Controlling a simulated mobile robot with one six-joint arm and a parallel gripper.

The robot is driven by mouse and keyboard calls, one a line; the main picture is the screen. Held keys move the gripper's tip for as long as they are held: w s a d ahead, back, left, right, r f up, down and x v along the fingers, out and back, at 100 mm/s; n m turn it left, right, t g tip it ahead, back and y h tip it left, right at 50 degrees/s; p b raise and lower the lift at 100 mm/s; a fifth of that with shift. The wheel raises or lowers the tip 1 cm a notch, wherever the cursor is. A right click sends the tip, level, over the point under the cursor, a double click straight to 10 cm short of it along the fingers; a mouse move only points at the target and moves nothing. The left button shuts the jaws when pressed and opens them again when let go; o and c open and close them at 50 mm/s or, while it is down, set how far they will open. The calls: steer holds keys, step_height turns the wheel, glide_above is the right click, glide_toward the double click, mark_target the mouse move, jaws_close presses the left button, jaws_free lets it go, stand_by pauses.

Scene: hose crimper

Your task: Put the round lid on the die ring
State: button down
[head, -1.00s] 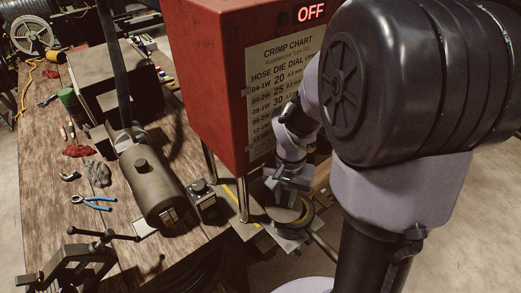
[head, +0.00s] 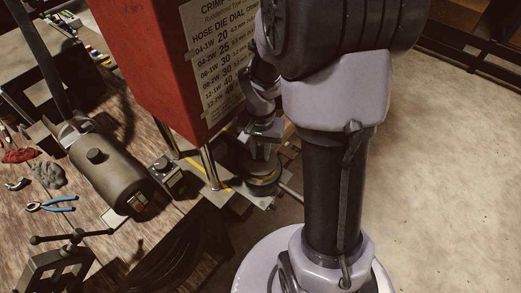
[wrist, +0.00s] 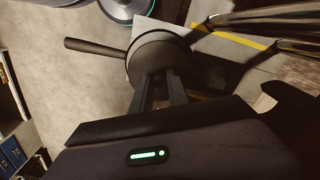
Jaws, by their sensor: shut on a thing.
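My gripper (head: 264,150) is beside the crimper's red cabinet and points down. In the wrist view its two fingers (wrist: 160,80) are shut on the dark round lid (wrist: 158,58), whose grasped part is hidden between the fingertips. In the head view the lid (head: 257,166) is a dark disc directly over the die ring (head: 266,180), which shows as a yellowish rim below it. The lid covers most of the ring. I cannot tell whether the lid touches the ring or hovers just above it.
The red cabinet (head: 150,65) stands close behind on metal posts (head: 210,168). A rod (head: 289,194) sticks out right of the ring; it shows dark in the wrist view (wrist: 92,47). A workbench (head: 100,240) with tools lies left. Open floor (head: 450,170) is right.

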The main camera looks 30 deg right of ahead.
steer(key=shift+f+b, duration=0.7)
steer(key=shift+f, duration=0.7)
steer(key=shift+f+b, duration=0.3)
steer(key=shift+b, duration=0.05)
steer(key=c, duration=1.2)
jaws_free()
step_height(320, 180, up, 17)
steer(key=p, duration=0.4)
steer(key=shift+r+p, duration=0.2)
steer(key=shift+p, duration=0.2)
